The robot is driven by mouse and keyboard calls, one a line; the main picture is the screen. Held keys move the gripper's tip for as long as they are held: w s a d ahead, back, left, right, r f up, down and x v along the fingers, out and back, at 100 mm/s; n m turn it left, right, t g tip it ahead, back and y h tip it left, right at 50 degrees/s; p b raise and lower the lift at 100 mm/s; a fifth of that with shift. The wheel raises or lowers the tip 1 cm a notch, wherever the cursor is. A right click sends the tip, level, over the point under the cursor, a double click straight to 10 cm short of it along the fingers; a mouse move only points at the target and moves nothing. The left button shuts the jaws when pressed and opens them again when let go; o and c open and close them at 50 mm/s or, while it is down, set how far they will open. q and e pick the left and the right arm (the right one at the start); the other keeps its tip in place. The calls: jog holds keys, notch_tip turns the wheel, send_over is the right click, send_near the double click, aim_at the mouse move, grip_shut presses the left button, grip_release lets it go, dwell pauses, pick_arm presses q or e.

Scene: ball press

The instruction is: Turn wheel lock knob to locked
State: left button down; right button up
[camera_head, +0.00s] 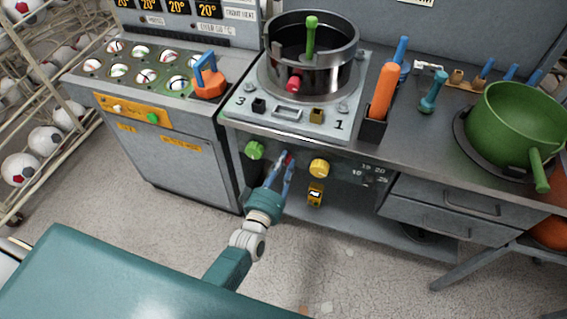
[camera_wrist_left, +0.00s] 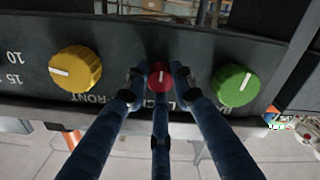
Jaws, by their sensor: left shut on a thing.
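The wheel lock knob appears to be the small red knob (camera_wrist_left: 159,74) on the dark panel under the counter, between a yellow knob (camera_wrist_left: 75,73) and a green knob (camera_wrist_left: 235,86). Its white mark runs nearly upright in the left wrist view. My left gripper (camera_wrist_left: 160,92) is shut on it, with blue fingers around its sides and below. In the head view my left gripper (camera_head: 284,160) reaches the panel between the green knob (camera_head: 255,150) and the yellow knob (camera_head: 320,168), mostly hiding the red one. Lettering under the knobs is partly covered by the fingers. My right gripper is out of view.
The green and yellow knobs stand close on either side of my fingers. Above is the counter with a steel pot (camera_head: 327,65) on a press plate, an orange-handled tool (camera_head: 383,92) and a green pan (camera_head: 515,125). An open lower shelf (camera_head: 350,215) lies beneath the panel.

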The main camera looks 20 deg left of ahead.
pick_arm(q)
jog(key=shift+a, duration=0.1)
jog(key=c, duration=1.5)
grip_release()
jog(key=shift+o, duration=0.2)
jog(key=s, duration=1.2)
jog(key=shift+a, duration=0.2)
